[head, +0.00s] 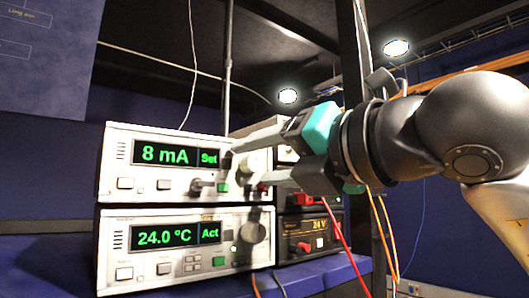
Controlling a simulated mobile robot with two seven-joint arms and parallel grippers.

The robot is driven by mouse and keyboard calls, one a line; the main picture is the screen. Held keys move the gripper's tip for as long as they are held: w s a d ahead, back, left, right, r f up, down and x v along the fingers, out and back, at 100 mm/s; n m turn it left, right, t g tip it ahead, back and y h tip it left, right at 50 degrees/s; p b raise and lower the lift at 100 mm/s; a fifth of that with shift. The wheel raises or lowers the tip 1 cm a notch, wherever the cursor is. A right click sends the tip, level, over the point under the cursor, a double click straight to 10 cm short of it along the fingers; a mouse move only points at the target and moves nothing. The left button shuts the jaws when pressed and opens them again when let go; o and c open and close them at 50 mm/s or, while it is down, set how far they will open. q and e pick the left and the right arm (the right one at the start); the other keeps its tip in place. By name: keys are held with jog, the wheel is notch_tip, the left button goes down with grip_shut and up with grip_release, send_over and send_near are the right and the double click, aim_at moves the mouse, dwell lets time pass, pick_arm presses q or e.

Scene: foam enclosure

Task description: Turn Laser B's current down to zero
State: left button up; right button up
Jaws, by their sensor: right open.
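The upper white instrument (115,160) shows "8 mA" and "Set" in green on its display (165,153). My right gripper reaches in from the right and is open, one finger above and one below the knob. I cannot tell whether the fingers touch it. No "Laser B" label is readable. My left gripper is not in view.
A second white instrument (110,252) below shows "24.0 °C" and "Act", with its own knob (253,231). A dark 24 V unit (304,240) with red parts stands to the right. Red and orange cables (345,243) hang beside it. A dark upright post (363,50) stands behind my arm.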

jog(key=shift+c, duration=0.3)
grip_shut()
dwell(0.3)
